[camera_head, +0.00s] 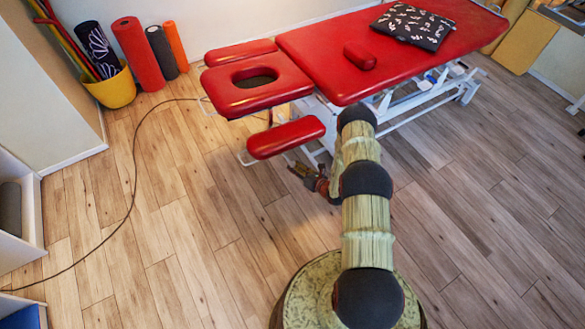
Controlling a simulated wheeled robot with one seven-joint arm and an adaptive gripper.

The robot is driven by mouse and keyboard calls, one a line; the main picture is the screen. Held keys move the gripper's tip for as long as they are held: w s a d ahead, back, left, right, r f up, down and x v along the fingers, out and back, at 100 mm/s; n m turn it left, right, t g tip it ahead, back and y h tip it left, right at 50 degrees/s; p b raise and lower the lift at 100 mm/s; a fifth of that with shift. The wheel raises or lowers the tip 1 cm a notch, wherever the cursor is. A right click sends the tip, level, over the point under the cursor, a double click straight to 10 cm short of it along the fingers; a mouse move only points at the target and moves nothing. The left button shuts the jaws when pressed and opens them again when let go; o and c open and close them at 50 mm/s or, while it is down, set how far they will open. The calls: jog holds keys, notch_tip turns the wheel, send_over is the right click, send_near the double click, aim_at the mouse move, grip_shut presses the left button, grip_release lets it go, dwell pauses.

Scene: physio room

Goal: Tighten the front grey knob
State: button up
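A red treatment table (330,65) with a white metal frame (385,102) stands at the top middle. Its headrest (255,84) has an oval face hole, and red armrest pads sit on either side. My arm reaches from the bottom middle up to the table's head end. My gripper (300,171) is small and dark, low beside the near armrest pad (286,137). I cannot tell whether its fingers are open or shut, or whether they touch anything. I cannot make out the front grey knob; the frame there is partly hidden by the pads and my arm.
A black patterned cushion (412,25) and a small red bolster (359,56) lie on the table. A yellow bucket (112,89) and rolled mats (138,55) stand at the upper left. A dark cable (132,185) crosses the wooden floor. The floor at right is clear.

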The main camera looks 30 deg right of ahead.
aim_at(288, 159)
jog(key=shift+x, duration=1.2)
jog(key=shift+c, duration=1.1)
grip_shut()
